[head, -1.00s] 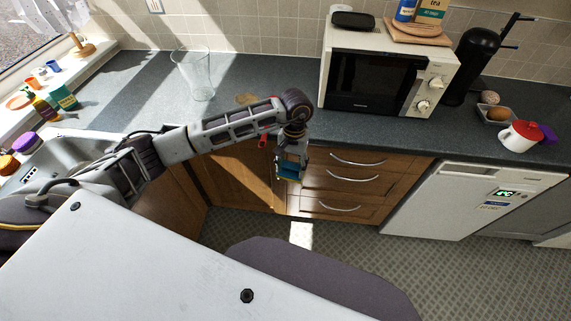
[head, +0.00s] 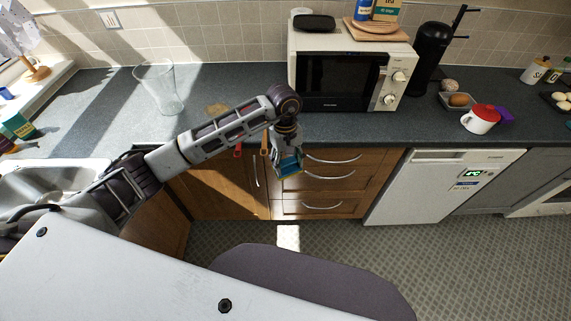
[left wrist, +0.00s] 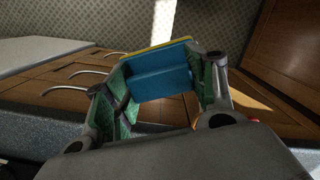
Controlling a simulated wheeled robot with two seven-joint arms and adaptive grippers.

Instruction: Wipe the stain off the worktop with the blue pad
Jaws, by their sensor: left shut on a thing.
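The blue pad (left wrist: 160,75) is held between the fingers of my left gripper (head: 288,166), with a yellow layer along its far edge in the left wrist view. The pad also shows small in the head view (head: 291,167). My left gripper is shut on it and hangs in front of the wooden drawers, below the worktop's front edge. The stain (head: 216,108) is a brownish patch on the dark worktop (head: 215,135), behind my left forearm and right of the clear glass vase. The pad is apart from the worktop. My right gripper is not in view.
A clear glass vase (head: 160,88) stands left of the stain. A microwave (head: 342,75) stands to its right. The sink (head: 50,185) is at the left. A red and white mug (head: 480,119) and a small tray (head: 457,102) stand farther right.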

